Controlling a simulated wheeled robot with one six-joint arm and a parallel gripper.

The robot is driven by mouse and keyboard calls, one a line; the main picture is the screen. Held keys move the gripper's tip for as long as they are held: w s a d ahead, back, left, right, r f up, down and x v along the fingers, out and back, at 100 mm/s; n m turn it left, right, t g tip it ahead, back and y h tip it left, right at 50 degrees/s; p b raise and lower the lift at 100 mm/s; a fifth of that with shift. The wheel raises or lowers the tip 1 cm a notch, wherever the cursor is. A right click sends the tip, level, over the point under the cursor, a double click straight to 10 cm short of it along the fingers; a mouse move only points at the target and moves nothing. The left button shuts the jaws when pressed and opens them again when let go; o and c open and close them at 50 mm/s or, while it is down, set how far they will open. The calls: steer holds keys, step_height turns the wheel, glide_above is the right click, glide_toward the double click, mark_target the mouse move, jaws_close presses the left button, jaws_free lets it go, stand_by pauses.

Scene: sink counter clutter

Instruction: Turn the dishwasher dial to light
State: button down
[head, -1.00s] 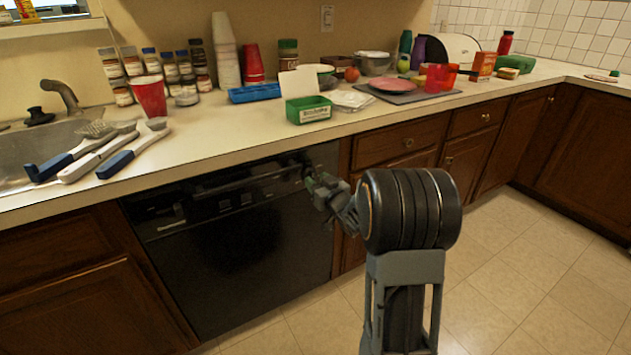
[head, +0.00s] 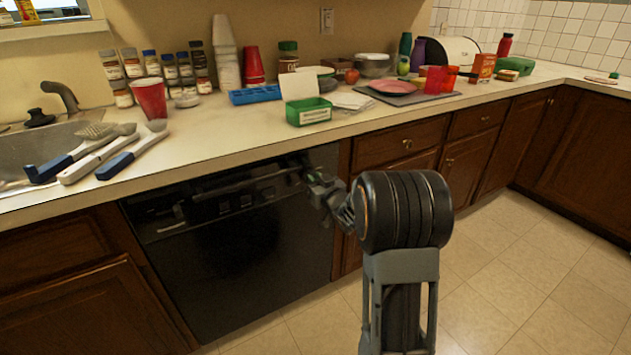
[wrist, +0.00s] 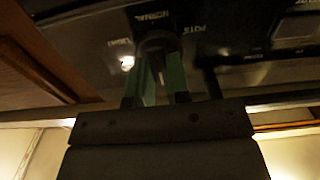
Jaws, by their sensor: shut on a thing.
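The black dishwasher (head: 240,270) is set under the counter, with its control panel along the top. In the wrist view the dark dial (wrist: 154,44) sits on the panel between the two green fingers of my gripper (wrist: 154,78). My gripper is shut on the dial. Labels reading NORMAL (wrist: 152,17) and POTS (wrist: 190,29) stand around it; a third label (wrist: 119,42), at the left, is too blurred to read surely. In the head view my gripper (head: 312,177) is at the panel's right end and hides the dial. The dial's pointer is not clear.
The counter (head: 225,140) above holds brushes, cups, jars and a green box (head: 308,111). Wooden cabinets (head: 395,148) stand right of the dishwasher. A dishwasher handle (head: 245,184) juts out left of my gripper. The tiled floor (head: 520,270) is clear.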

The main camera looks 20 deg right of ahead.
steer(key=shift+m, duration=0.4)
steer(key=m+p, duration=0.3)
steer(key=m, duration=0.4)
steer(key=m+p, duration=0.4)
steer(key=m, duration=0.4)
steer(key=m+p, duration=0.4)
steer(key=m, duration=0.4)
steer(key=shift+d+f, duration=0.2)
steer(key=shift+f, duration=0.15)
stand_by(0.4)
steer(key=c, duration=1.1)
jaws_free()
steer(key=s, duration=0.4)
steer(key=s+d, duration=0.1)
steer(key=s, duration=0.4)
steer(key=s+p, duration=0.1)
steer(key=s, duration=0.3)
steer(key=shift+s+d, duration=0.3)
steer(key=shift+s, duration=0.05)
